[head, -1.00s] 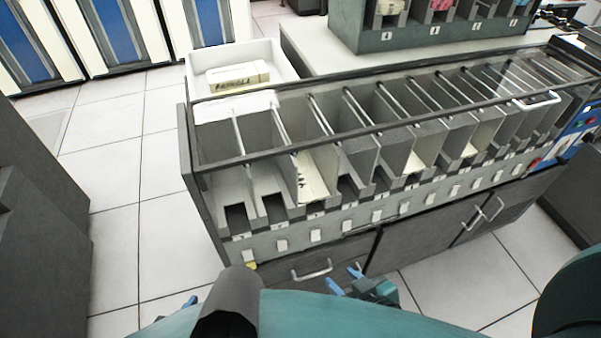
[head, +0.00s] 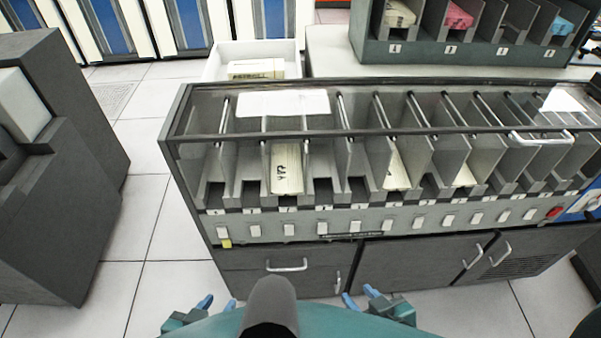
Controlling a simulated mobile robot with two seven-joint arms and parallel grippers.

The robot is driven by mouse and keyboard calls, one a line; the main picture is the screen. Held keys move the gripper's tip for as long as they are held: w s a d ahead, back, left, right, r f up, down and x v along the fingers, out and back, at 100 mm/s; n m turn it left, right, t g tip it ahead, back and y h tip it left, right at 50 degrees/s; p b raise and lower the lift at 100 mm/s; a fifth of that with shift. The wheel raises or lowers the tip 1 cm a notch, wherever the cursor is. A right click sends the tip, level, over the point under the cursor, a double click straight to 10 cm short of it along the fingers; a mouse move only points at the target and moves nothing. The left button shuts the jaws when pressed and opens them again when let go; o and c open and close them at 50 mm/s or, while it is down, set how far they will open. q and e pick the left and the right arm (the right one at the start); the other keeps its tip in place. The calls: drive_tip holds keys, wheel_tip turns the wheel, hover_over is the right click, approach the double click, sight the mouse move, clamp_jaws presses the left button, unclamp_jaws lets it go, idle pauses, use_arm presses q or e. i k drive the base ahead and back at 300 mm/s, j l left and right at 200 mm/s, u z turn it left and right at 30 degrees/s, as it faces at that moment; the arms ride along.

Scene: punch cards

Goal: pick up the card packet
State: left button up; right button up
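A cream card packet with dark handwriting (head: 287,172) stands tilted in a pocket of the grey card sorter (head: 340,228), left of its middle. Two more cream packets stand in pockets further right, one near the centre (head: 397,174) and one beyond it (head: 463,176). Another packet (head: 257,68) lies in a white tray behind the sorter. My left gripper (head: 218,303) is low in front of the sorter, its blue fingertips apart and empty. My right gripper (head: 360,297) is low in front of the cabinet doors, also with fingertips apart and empty. Neither touches a packet.
A clear cover with a dark frame (head: 350,135) spans the sorter above the pockets. The white tray (head: 290,57) stands behind it. A dark machine (head: 60,180) is on the left. A green rack (head: 450,51) with coloured packets stands at the back. Tiled floor is free between machine and sorter.

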sight(287, 178)
drive_tip(key=k+l, duration=0.1)
drive_tip(key=l, duration=0.25)
drive_tip(key=k+l, duration=0.1)
drive_tip(key=l, duration=0.25)
drive_tip(key=k+l+u, duration=0.1)
drive_tip(key=l, duration=0.25)
drive_tip(key=i+l, duration=0.6)
drive_tip(key=l, duration=0.1)
